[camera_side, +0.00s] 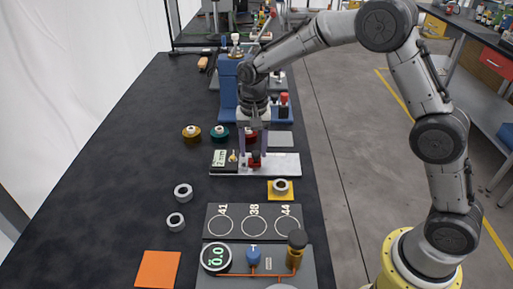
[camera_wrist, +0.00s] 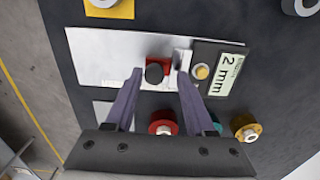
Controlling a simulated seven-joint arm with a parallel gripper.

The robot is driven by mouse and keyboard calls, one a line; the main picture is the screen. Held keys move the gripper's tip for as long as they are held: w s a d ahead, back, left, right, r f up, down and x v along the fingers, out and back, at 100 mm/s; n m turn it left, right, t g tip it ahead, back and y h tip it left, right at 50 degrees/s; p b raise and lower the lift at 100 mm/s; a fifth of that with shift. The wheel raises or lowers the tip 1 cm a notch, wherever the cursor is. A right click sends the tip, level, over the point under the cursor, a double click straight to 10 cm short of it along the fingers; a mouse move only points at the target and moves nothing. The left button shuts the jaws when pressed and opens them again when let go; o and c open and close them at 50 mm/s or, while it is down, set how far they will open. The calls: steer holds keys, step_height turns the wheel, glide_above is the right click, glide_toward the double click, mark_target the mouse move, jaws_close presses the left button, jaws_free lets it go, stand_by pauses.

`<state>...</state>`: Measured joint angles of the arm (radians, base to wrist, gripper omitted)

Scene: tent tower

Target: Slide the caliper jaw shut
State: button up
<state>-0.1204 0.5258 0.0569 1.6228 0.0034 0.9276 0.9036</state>
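The caliper is a long silver plate (camera_side: 282,163) with a display (camera_side: 219,157) at its left end; in the wrist view the display (camera_wrist: 225,73) reads 2 mm. Its red sliding jaw with a dark knob (camera_wrist: 154,73) stands on the plate, with a small gap between it and the upright metal jaw (camera_wrist: 182,62) near the display. My gripper (camera_wrist: 159,78) is open, its two purple fingers pointing down at the plate, one on each side of the red jaw. I cannot tell whether either finger touches it. The side view shows the gripper (camera_side: 254,155) low over the plate.
Gold (camera_side: 191,133) and teal (camera_side: 219,133) spools stand behind the caliper, with a red one partly hidden. A ring sits on a yellow pad (camera_side: 271,196) in front. Two loose rings (camera_side: 183,191) lie left. A board marked 41, 38, 44 (camera_side: 237,236) and a gauge panel (camera_side: 233,265) are nearer.

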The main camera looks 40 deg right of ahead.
mark_target(254, 152)
steer(key=shift+o, duration=0.2)
steer(key=shift+s, duration=0.1)
step_height(254, 152, up, 14)
stand_by(0.5)
steer(key=shift+d+f, duration=0.1)
